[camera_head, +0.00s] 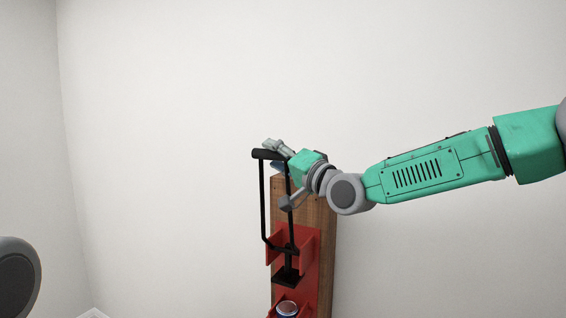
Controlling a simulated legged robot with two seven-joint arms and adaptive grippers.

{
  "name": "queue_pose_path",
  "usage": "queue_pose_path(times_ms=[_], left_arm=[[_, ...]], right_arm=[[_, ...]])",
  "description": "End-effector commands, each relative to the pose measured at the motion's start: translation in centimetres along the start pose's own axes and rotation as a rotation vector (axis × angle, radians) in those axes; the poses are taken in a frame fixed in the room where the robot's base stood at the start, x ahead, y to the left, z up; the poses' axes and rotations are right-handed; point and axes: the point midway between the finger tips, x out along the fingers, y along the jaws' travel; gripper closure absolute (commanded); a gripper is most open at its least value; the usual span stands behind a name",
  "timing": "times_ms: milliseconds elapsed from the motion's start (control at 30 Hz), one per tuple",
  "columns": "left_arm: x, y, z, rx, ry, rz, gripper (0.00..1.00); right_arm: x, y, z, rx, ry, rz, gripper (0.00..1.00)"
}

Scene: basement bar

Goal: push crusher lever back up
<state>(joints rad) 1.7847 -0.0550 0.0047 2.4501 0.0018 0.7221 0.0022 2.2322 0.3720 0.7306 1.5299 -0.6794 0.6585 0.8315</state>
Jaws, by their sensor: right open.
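The can crusher has a red metal frame (312,262) on an upright wooden board (325,215). Its black lever (264,205) stands raised, with the crossbar handle (264,154) at the top and a black pressing block (287,277) at the lower end. A can (287,308) shows below the block, partly cut off by the bottom edge. My right gripper (278,174) is open at the lever's upper part. One finger is near the handle and the other is lower, beside the right bar. I cannot tell whether they touch it. My left gripper is not in view.
A plain pale wall (180,130) stands behind the crusher, with a corner at the left. My right arm reaches in from the right. The space left of the lever is clear. A rounded grey part of mine shows at the lower left edge.

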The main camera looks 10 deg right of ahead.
Motion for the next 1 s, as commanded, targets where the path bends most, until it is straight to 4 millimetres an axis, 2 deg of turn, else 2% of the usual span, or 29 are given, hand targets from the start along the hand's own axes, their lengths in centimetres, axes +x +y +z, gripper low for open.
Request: queue_pose_path(times_ms=[167, 400, 600, 733, 1000], left_arm=[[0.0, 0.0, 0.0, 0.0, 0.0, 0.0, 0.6], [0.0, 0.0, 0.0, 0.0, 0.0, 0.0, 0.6], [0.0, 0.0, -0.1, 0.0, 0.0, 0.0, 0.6], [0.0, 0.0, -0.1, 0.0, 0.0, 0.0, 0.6], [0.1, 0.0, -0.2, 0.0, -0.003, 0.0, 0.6]], right_arm=[[-2.4, 0.2, -0.1, 0.003, 0.0, 0.002, 0.57], [-7.5, 0.5, -0.1, 0.004, -0.001, 0.004, 0.57], [-10.4, 0.7, -0.1, 0.003, -0.001, 0.005, 0.57], [-11.1, 0.8, 0.0, 0.003, -0.002, 0.006, 0.57], [-11.2, 0.7, 0.0, 0.002, -0.002, 0.005, 0.57]])
